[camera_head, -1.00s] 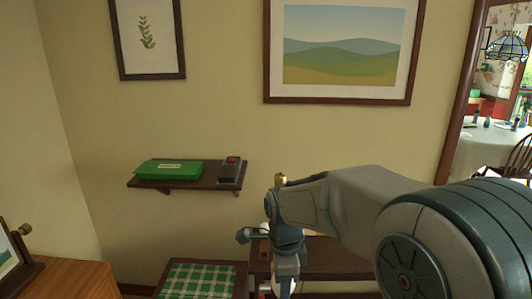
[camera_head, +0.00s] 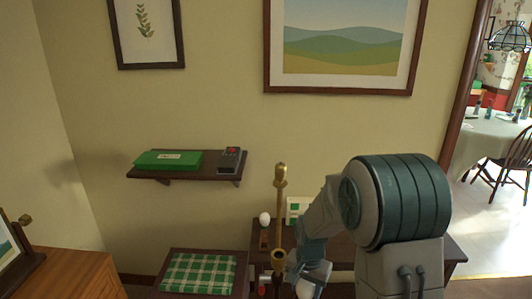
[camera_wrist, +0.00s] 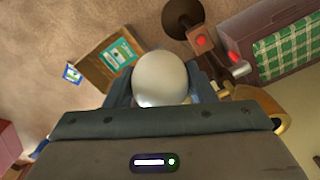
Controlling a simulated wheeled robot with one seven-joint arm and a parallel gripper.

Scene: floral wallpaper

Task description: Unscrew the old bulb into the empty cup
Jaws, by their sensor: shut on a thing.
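A round white bulb (camera_wrist: 162,78) sits between the two fingers of my gripper (camera_wrist: 163,92) in the wrist view. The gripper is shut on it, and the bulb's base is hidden. In the head view, my arm mostly hides the gripper, low over the table. A brass lamp (camera_head: 280,175) stands just left of my arm; its ring-shaped socket (camera_head: 278,256) shows below. A brass ring-shaped part (camera_wrist: 270,108) is right of the gripper in the wrist view. Another white bulb (camera_head: 264,218) stands upright on the table. I cannot make out an empty cup for certain.
The dark table (camera_head: 440,250) holds a white-and-green carton (camera_head: 296,205). A stool with a green plaid cushion (camera_head: 200,273) stands to its left.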

